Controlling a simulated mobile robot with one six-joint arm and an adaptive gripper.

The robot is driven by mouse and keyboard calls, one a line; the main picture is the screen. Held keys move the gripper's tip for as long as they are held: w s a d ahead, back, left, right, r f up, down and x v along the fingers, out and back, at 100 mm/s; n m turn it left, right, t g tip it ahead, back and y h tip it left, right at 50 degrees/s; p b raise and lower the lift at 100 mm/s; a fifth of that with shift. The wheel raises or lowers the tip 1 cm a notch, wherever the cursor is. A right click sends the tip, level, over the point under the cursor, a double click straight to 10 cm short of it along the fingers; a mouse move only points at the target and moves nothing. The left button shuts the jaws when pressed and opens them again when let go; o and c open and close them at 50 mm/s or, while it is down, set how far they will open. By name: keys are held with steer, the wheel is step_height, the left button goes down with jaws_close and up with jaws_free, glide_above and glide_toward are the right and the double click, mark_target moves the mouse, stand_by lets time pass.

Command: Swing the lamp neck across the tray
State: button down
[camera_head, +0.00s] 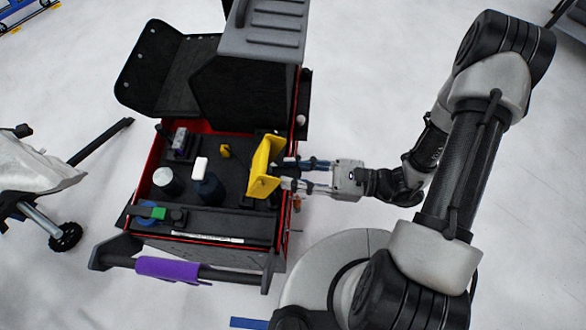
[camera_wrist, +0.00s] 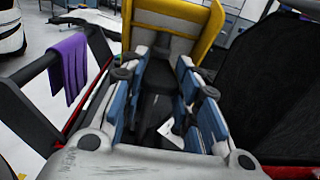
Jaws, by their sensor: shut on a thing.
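The yellow lamp head (camera_head: 264,167) stands upright at the right side of the tray; its yellow frame and pale panel also show in the wrist view (camera_wrist: 168,45). My gripper (camera_head: 287,173) reaches in from the right, right beside the lamp head. In the wrist view its blue-padded fingers (camera_wrist: 165,78) are shut on a dark part between them, seemingly the lamp neck (camera_wrist: 155,84). The neck is mostly hidden by the fingers and lamp head. The dark tray (camera_head: 232,182) is the red-edged top of a cart.
A purple cloth (camera_head: 170,269) hangs on the cart's front handle. A raised black panel (camera_head: 245,95) stands behind the tray.

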stand_by(0.4)
steer(key=c, duration=1.2)
jaws_free()
steer(key=shift+d, duration=0.1)
steer(key=s+d, duration=0.1)
steer(key=d, duration=1.1)
steer(key=shift+s, duration=0.1)
